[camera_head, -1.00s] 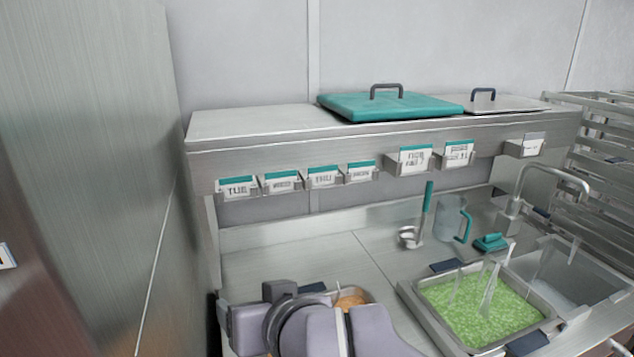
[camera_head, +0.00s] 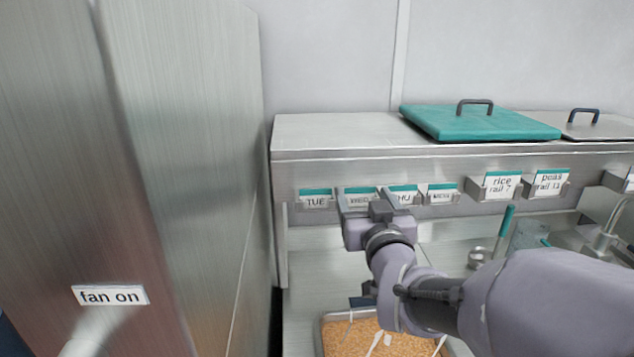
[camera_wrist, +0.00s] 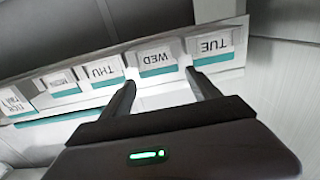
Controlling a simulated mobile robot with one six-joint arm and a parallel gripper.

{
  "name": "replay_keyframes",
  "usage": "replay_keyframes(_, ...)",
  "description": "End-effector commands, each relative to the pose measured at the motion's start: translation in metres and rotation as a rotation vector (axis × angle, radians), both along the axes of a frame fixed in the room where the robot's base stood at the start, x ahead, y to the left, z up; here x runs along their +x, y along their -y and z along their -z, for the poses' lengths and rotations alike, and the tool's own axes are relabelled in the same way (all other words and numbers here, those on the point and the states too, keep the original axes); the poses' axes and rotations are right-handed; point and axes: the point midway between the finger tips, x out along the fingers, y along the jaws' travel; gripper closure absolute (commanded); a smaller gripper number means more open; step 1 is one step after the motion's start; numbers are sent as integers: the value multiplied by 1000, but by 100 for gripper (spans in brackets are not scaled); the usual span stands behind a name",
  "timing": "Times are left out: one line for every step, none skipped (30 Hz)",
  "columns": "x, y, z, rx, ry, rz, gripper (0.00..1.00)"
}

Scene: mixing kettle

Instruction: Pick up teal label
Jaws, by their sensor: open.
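Several white labels with teal strips sit in small metal holders along the shelf front. The TUE label (camera_head: 315,197) is left of my gripper. The WED label (camera_head: 360,190) is behind my gripper, partly covered by it. The THU label (camera_head: 405,193) is just right, and a smaller-lettered label (camera_head: 442,193) follows. My gripper (camera_head: 366,198) is open and empty, its fingers pointing at the WED label. In the wrist view, upside down, the WED label (camera_wrist: 157,60) lies just beyond and between the fingertips (camera_wrist: 160,78). The TUE label (camera_wrist: 211,46) is right, the THU label (camera_wrist: 99,71) left.
Rice (camera_head: 502,185) and peas (camera_head: 548,184) labels sit further right on the shelf front. A teal lid (camera_head: 480,122) lies on the shelf top (camera_head: 335,131). A steel cabinet (camera_head: 185,150) bounds the left side. A pan of orange food (camera_head: 350,338) is below my arm.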

Motion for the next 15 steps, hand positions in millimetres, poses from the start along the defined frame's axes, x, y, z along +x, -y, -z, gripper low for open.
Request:
replay_keyframes(10,1,1,0,-1,0,29)
replay_keyframes(17,1,1,0,0,0,29)
replay_keyframes(25,1,1,-1,0,0,29)
replay_keyframes(30,1,0,-1,0,0,29)
replay_keyframes(35,1,0,-1,0,0,29)
replay_keyframes(39,1,0,-1,0,0,29)
replay_keyframes(41,1,0,-1,0,-1,29)
replay_keyframes(43,1,0,-1,-1,-1,29)
replay_keyframes(43,1,0,-1,-1,-1,29)
replay_keyframes(43,1,0,-1,0,-1,29)
replay_keyframes(43,1,0,-1,0,-1,29)
replay_keyframes(43,1,0,-1,0,-1,29)
replay_keyframes(43,1,0,-1,0,-1,29)
replay_keyframes(43,1,0,-1,0,-1,33)
replay_keyframes(43,1,0,-1,0,-1,41)
